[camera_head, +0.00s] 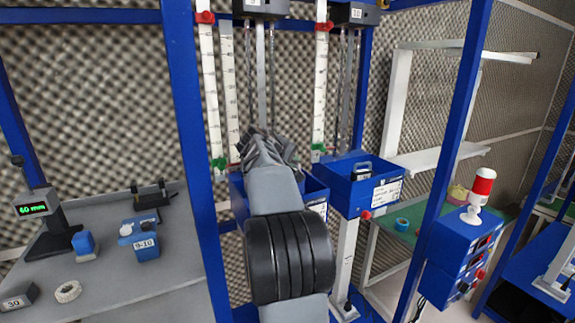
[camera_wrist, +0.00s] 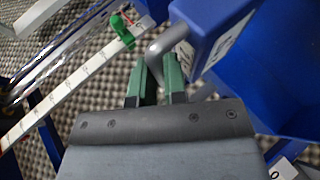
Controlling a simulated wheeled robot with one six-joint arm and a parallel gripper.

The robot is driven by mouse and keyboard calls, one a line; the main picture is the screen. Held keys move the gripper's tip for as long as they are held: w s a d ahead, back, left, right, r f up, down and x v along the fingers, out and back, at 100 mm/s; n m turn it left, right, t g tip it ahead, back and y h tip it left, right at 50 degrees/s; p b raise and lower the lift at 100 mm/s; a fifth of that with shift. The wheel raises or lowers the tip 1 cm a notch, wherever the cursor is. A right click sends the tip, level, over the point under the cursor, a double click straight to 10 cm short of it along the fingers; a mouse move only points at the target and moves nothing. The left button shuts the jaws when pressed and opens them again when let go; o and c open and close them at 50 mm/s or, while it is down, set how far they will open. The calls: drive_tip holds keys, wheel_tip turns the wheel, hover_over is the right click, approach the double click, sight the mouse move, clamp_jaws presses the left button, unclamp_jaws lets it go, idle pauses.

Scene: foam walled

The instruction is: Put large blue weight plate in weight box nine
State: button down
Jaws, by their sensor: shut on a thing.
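In the wrist view, my gripper (camera_wrist: 160,80) has its two green fingers closed on the grey bent handle of the large blue weight plate (camera_wrist: 206,22), which carries a white label. The plate hangs just beyond the fingers, beside a blue box (camera_wrist: 280,95) at the right. In the head view, my arm hides the gripper and the plate. A blue weight box (camera_head: 317,188), apparently weight box nine, shows partly behind my arm, below the black unit (camera_head: 262,7) on the frame. I cannot tell whether the plate is over the box rim.
A second blue box (camera_head: 357,205) to the right holds a dark weight. Blue posts (camera_head: 190,130) and white scales with red and green markers stand close around. A grey table (camera_head: 110,285) at left bears small blue weights (camera_head: 147,250) and a display.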

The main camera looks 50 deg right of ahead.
drive_tip(key=shift+f, duration=3)
drive_tip(key=shift+f, duration=0.1)
drive_tip(key=c, duration=1.6)
unclamp_jaws()
drive_tip(key=shift+f, duration=0.25)
drive_tip(key=o, duration=0.4)
drive_tip(key=shift+s, duration=0.15)
drive_tip(key=shift+o, duration=0.2)
drive_tip(key=shift+a, duration=0.1)
drive_tip(key=b+v, duration=0.2)
drive_tip(key=v, duration=0.5)
drive_tip(key=shift+a+r, duration=0.2)
